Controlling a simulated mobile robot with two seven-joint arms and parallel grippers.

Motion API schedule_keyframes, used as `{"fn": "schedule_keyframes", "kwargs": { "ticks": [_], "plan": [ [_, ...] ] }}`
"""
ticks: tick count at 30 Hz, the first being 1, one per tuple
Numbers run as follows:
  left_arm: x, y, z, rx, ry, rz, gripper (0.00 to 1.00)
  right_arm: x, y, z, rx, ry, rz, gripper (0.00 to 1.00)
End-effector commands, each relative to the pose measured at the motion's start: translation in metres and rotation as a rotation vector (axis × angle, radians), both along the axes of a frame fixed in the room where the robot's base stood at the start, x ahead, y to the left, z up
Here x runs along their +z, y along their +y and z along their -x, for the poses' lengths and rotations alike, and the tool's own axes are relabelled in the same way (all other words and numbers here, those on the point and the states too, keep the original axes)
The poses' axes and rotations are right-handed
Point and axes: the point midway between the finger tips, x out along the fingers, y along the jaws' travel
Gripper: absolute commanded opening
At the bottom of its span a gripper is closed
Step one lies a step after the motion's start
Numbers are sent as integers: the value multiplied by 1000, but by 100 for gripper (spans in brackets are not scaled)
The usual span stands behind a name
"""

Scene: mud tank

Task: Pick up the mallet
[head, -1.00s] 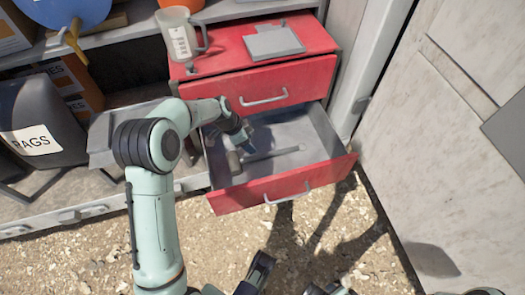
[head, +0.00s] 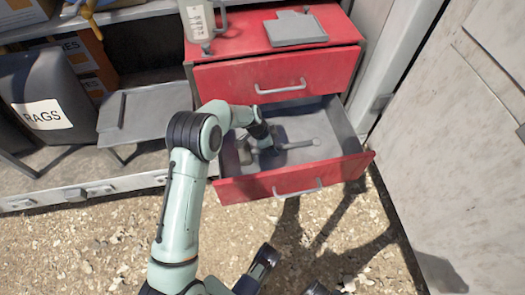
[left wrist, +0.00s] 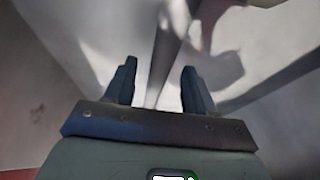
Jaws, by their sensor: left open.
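The mallet (head: 303,144) lies in the open red drawer. Its grey handle points right, and its head is at the left, partly hidden by my arm. My left gripper (head: 272,148) is down inside the drawer at the handle, near the head. In the left wrist view my left gripper (left wrist: 159,85) has its two dark fingers apart. A grey bar that looks like the mallet handle (left wrist: 169,45) runs between them, with a gap to the right finger. Dark parts that may be my right gripper (head: 263,260) show at the bottom of the head view; their jaw state is unclear.
The open drawer (head: 300,184) has walls close around my left gripper. A jug (head: 199,20) and a flat grey plate (head: 295,28) are on the red cabinet. A grey RAGS bin (head: 45,100) stands at the left. A pale panel (head: 450,130) bounds the right.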

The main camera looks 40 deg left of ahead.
Motion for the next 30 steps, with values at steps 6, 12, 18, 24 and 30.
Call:
{"fn": "schedule_keyframes", "kwargs": {
  "ticks": [6, 12, 18, 24, 30],
  "plan": [
    [-9, -3, -4, 0, -2, -1, 55, -5, 0, 6, -1, 22, -3, 54],
    [-9, -3, -3, -1, -2, 0, 19, -5, 0, 6, -1, 21, -3, 54],
    [-8, -3, -4, 0, -3, 0, 0, -5, 0, 6, 0, 20, -2, 54],
    [-5, -3, -4, -1, -4, 0, 0, -3, 0, 5, -1, 15, -2, 54],
    [27, -3, -4, -2, -8, -1, 0, 12, 1, -10, 1, -34, 1, 54]
  ]
}}
